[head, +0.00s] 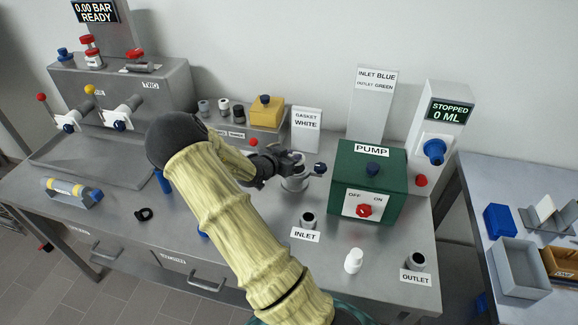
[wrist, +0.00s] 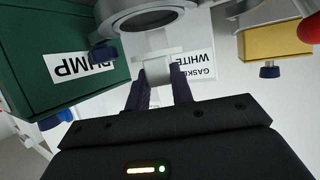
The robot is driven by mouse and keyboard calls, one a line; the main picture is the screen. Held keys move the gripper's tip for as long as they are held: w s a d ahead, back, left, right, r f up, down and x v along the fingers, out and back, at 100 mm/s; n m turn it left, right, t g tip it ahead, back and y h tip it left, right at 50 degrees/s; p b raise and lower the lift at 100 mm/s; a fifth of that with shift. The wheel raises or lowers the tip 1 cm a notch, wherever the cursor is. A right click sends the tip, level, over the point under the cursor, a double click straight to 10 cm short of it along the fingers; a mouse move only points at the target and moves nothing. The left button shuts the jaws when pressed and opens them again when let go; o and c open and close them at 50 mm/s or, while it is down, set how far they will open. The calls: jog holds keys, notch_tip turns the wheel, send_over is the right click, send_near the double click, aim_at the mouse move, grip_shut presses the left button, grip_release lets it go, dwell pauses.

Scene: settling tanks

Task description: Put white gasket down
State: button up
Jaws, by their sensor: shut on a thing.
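My gripper (head: 298,166) is over the bench, left of the green pump, in front of the "GASKET WHITE" card (head: 306,130). In the wrist view its dark fingers (wrist: 160,88) are shut on a small white piece, which I take for the white gasket (wrist: 157,72). Its full shape is hidden by the fingers and in the head view I cannot make it out. A round grey metal part (head: 295,183) is just below the gripper; its ring-like end (wrist: 150,16) shows close beyond the fingers in the wrist view. I cannot tell whether the white piece touches it.
The green pump (head: 345,178) stands right of my gripper. Inlet (head: 308,219) and outlet (head: 416,261) fittings and a white bottle (head: 354,261) stand in front. A yellow block (head: 266,113) is behind left. A black ring (head: 144,214) lies on the bench at left.

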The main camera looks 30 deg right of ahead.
jog(key=shift+f, duration=1.85)
jog(key=shift+f, duration=0.25)
jog(key=o, duration=0.9)
jog(key=shift+o, duration=0.4)
jog(key=shift+r, duration=0.1)
jog(key=shift+r+p, duration=0.25)
jog(key=shift+p, duration=0.1)
jog(key=b+v, duration=0.1)
jog(key=v, duration=1.1)
jog(key=shift+f, duration=0.15)
